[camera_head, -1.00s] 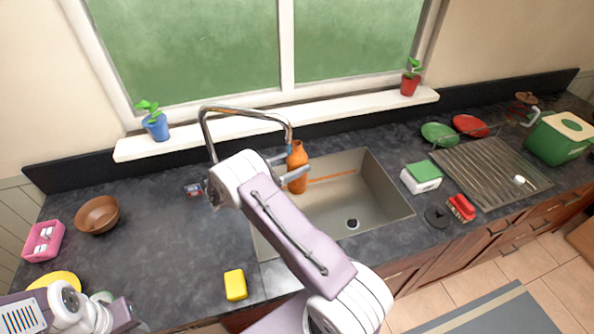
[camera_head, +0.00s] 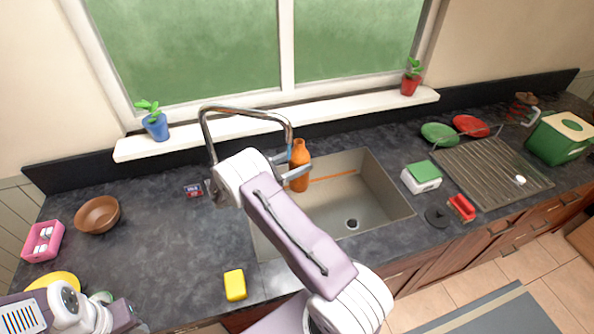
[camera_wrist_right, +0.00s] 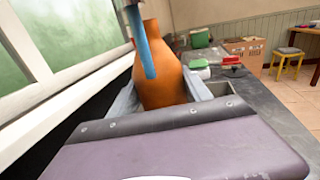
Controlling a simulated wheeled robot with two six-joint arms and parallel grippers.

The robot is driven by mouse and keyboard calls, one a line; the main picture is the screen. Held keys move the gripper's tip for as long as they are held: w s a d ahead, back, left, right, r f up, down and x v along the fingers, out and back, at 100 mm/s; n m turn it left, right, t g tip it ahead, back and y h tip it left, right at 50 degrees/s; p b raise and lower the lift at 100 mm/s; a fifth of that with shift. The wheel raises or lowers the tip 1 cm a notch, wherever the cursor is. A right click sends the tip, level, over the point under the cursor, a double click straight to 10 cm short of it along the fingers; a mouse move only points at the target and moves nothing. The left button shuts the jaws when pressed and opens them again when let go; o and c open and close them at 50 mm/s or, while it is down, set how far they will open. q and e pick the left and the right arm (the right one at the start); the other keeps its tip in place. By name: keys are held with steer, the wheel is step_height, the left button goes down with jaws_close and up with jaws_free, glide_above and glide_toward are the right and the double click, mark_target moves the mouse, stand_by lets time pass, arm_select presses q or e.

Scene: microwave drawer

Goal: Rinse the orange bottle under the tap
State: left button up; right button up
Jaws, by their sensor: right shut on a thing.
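The orange bottle (camera_head: 300,164) is upright over the left part of the sink (camera_head: 375,190). My right gripper (camera_head: 290,170) is shut on it from the left. In the right wrist view the bottle (camera_wrist_right: 163,75) stands between the fingers, with its lower part hidden behind my gripper body. The tap (camera_head: 246,111) arches over from the left, and a blue stream of water (camera_wrist_right: 146,48) comes down in front of the bottle in the wrist view. I cannot tell exactly where it strikes. My left arm shows at the bottom left; its fingertips are not visible.
A brown bowl (camera_head: 98,214) and pink holder (camera_head: 42,241) stand left. The counter between is mostly clear.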

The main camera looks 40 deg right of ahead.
steer(key=shift+s+a, duration=0.1)
steer(key=shift+a, duration=0.35)
steer(key=shift+s+d+r+p, duration=0.15)
steer(key=shift+s+d+p, duration=0.05)
steer(key=shift+s+p, duration=0.3)
steer(key=s+d+p, duration=0.1)
steer(key=s+p, duration=0.2)
steer(key=s, duration=0.4)
steer(key=shift+d, duration=0.35)
steer(key=shift+w, duration=0.1)
stand_by(0.6)
